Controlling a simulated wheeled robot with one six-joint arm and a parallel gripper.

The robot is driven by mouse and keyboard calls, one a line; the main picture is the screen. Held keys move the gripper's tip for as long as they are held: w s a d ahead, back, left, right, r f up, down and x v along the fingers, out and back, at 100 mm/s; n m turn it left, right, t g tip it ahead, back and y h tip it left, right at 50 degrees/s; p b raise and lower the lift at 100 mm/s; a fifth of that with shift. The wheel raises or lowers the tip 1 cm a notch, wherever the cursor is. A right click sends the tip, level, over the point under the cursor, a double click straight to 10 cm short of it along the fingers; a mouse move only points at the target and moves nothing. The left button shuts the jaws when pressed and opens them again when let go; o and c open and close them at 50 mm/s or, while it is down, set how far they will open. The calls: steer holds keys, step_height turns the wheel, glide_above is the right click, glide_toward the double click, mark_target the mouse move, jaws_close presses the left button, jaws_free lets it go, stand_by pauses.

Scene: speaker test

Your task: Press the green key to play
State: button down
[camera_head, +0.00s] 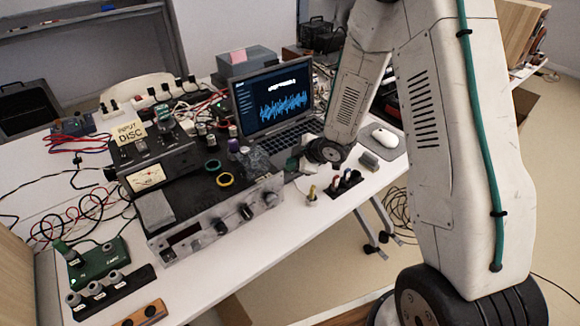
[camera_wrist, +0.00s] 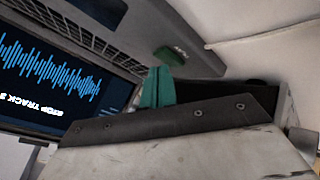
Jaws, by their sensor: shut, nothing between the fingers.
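A small green key (camera_wrist: 170,53) with light lettering sits on the grey laptop deck, near its edge, in the wrist view. My gripper (camera_wrist: 158,86) shows there as teal fingertips, shut and empty, just below the key in the picture. I cannot tell whether the tips touch it. The laptop (camera_head: 272,104) stands open on the white table, with a blue waveform on its screen. The screen (camera_wrist: 50,70) also shows in the wrist view, with the words "STOP TRACK" upside down. In the head view my wrist is at the laptop's front right, and I cannot make out the key.
A mouse (camera_head: 385,138) lies to the right. Small plugs in a black holder (camera_head: 345,188) stand in front. Cables crowd the left side.

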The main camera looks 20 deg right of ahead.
mark_target(293, 168)
steer(key=shift+f, duration=0.3)
steer(key=shift+r, duration=0.1)
stand_by(0.3)
steer(key=shift+r, duration=0.65)
steer(key=shift+r, duration=3)
